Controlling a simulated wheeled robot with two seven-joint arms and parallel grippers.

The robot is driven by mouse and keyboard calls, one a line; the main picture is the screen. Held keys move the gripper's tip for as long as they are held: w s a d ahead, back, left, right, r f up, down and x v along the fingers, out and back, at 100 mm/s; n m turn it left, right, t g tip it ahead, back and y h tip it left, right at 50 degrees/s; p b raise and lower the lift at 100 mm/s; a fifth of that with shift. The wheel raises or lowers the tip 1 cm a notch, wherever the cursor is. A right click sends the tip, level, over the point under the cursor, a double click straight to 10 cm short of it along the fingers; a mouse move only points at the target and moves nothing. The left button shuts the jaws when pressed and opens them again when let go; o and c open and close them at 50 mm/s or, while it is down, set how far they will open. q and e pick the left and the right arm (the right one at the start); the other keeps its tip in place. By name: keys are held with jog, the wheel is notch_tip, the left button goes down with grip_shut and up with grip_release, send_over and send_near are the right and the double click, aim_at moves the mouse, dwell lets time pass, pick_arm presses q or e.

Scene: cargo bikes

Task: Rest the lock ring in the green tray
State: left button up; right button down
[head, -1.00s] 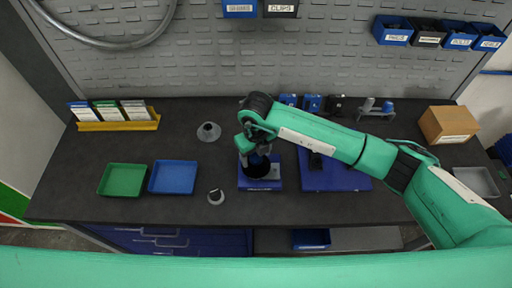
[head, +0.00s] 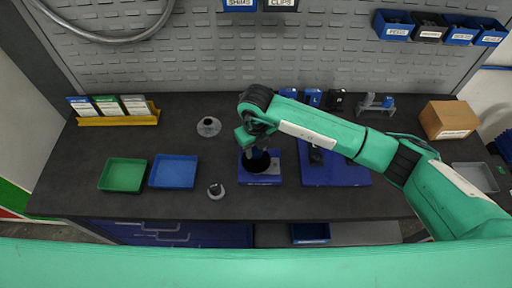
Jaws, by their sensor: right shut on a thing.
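The green tray (head: 123,189) lies empty on the left of the dark bench, left of a blue tray. My right gripper (head: 257,157) points down over a small blue stand (head: 261,181) at the middle of the bench. It is shut on a dark round piece (head: 258,165), which looks like the lock ring. The gripper hides part of it, and I cannot tell whether it touches the stand. My left gripper is not in view.
An empty blue tray (head: 173,173) lies between the green tray and the stand. A blue mat (head: 335,170) lies right of the stand. A yellow card rack (head: 118,120) is at back left.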

aim_at(257, 151)
jog(key=shift+r+p, duration=0.65)
jog(key=shift+r, duration=1.15)
jog(key=shift+d, duration=0.1)
